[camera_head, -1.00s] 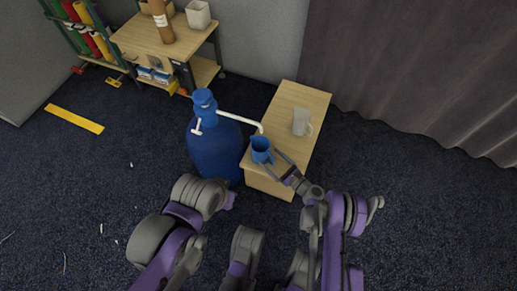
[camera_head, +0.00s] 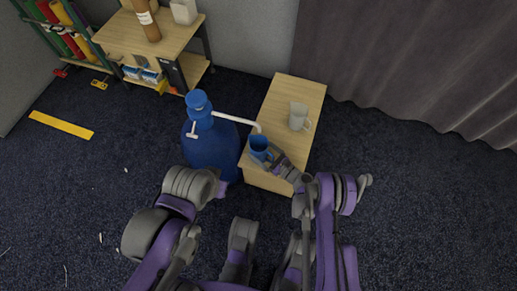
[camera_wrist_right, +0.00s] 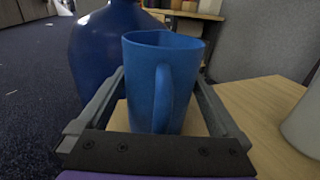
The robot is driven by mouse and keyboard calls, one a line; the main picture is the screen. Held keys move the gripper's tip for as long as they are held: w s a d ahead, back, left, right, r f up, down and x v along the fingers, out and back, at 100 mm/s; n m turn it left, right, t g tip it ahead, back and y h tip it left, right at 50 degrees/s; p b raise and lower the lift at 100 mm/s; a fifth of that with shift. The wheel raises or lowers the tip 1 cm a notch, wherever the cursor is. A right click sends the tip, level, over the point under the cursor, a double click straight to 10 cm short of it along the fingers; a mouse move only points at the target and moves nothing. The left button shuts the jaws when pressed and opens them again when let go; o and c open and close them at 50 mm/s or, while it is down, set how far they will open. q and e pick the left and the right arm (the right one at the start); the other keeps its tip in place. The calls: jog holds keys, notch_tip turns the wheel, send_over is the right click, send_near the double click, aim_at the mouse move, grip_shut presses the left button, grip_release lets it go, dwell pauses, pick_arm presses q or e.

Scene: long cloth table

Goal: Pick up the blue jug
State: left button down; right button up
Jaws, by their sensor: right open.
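The blue jug (camera_head: 259,146) stands upright on the near left part of the wooden table (camera_head: 296,92). In the right wrist view the jug (camera_wrist_right: 165,75) is close, its handle facing the camera. My right gripper (camera_head: 270,153) is at the jug from the near right side. In the right wrist view its open fingers (camera_wrist_right: 160,95) reach along both sides of the jug, which stands between them. The jug's lower part is partly hidden by the gripper in the head view. My left arm is at lower left in the head view; its fingers cannot be made out clearly.
A large blue bottle (camera_head: 212,147) with a white spout (camera_head: 236,119) stands left of the table, the spout ending close to the jug. A light grey mug (camera_head: 298,116) stands farther back on the table. A wooden shelf (camera_head: 175,45) is at the back left.

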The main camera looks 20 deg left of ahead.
jog(key=c, duration=1.4)
jog(key=shift+r, duration=0.15)
